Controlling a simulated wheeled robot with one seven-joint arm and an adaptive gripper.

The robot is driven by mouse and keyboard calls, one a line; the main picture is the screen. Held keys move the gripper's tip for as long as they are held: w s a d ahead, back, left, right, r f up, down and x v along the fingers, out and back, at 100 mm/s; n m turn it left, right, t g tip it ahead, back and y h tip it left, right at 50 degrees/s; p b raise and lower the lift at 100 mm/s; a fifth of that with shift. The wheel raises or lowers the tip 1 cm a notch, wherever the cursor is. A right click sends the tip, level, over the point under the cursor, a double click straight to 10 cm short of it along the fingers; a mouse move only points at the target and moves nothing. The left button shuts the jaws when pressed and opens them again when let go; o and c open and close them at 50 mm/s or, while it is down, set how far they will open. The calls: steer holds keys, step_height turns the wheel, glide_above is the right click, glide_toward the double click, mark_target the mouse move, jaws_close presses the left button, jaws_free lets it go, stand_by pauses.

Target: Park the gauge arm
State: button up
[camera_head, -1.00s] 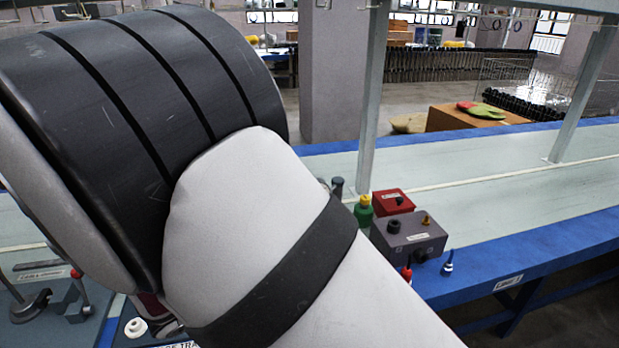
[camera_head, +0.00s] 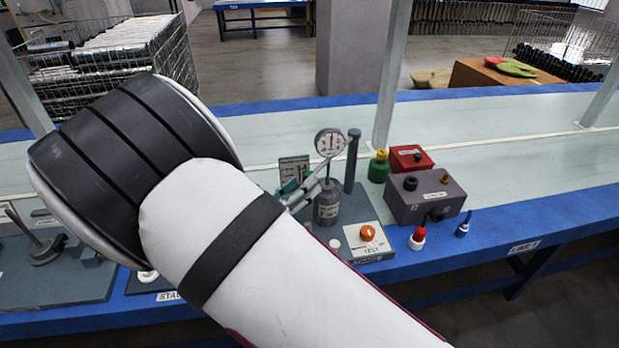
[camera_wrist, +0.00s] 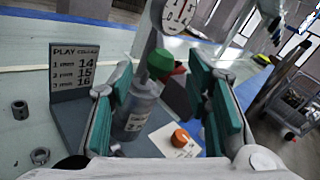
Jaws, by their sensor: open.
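The gauge, a round white dial (camera_head: 330,142), stands above a grey cylinder (camera_head: 327,203) on the stand, beside a dark upright post (camera_head: 352,160). In the wrist view the dial (camera_wrist: 182,14) is cut by the top edge, and a pale stem runs down from it. My gripper (camera_head: 297,192) is left of the cylinder in the head view, partly hidden by my arm. In the wrist view my gripper (camera_wrist: 165,92) has its teal fingers wide apart, with the cylinder (camera_wrist: 137,112) seen between them. I cannot tell whether they touch anything.
An orange knob (camera_head: 367,233) sits at the stand's front right. A grey box (camera_head: 425,198), red box (camera_head: 410,158), green bottle (camera_head: 378,167) and red-topped piece (camera_head: 418,237) stand to the right. A "PLAY / COLLAR" sign (camera_wrist: 76,65) stands left.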

steer(key=shift+x, duration=2.05)
jaws_close()
